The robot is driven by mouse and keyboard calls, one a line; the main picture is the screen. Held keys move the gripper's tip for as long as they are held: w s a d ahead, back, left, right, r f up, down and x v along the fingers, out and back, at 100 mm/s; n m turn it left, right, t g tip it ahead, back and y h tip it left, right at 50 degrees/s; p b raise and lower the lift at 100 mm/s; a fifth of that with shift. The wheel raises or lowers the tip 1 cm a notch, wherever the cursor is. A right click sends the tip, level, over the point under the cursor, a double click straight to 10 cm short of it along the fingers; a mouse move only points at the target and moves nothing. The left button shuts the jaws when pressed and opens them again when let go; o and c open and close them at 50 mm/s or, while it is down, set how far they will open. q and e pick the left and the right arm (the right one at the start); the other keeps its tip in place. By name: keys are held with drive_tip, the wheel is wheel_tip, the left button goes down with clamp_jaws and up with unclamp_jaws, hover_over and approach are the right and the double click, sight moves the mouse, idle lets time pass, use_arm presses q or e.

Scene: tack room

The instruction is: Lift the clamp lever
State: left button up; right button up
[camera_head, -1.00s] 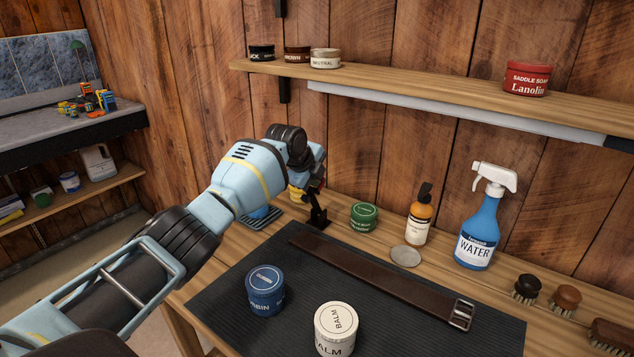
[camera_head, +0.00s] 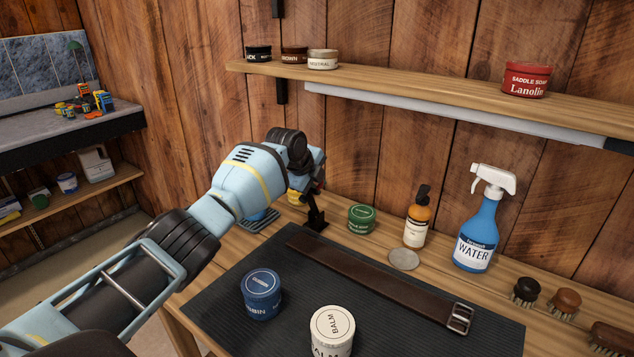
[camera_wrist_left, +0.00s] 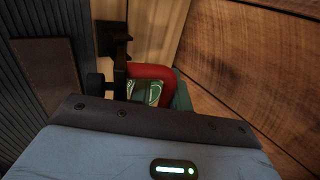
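In the left wrist view, a curved red piece (camera_wrist_left: 152,71), which looks like the lever's grip, shows just beyond the gripper housing, beside the black clamp post (camera_wrist_left: 119,65). My left gripper is at the top of the clamp; its fingers are hidden, so I cannot tell whether it touches or holds the lever. My right gripper is out of view.
A green tin (camera_head: 361,219), an amber bottle (camera_head: 417,220) and a blue spray bottle (camera_head: 478,230) stand right of the clamp. A blue tin (camera_head: 261,298) and a white balm tin (camera_head: 332,333) stand on the mat (camera_head: 225,300). A shelf (camera_head: 430,92) runs above along the wall.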

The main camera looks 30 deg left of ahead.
use_arm(q)
drive_tip(key=shift+r, duration=0.15)
drive_tip(key=shift+s+r, duration=0.2)
drive_tip(key=shift+r, duration=0.2)
drive_tip(key=p+v, duration=0.1)
drive_tip(key=v, duration=0.5)
drive_tip(key=shift+s+r+p, duration=0.15)
drive_tip(key=shift+s+p, duration=0.05)
drive_tip(key=shift+p, duration=0.15)
drive_tip(key=shift+s, duration=0.15)
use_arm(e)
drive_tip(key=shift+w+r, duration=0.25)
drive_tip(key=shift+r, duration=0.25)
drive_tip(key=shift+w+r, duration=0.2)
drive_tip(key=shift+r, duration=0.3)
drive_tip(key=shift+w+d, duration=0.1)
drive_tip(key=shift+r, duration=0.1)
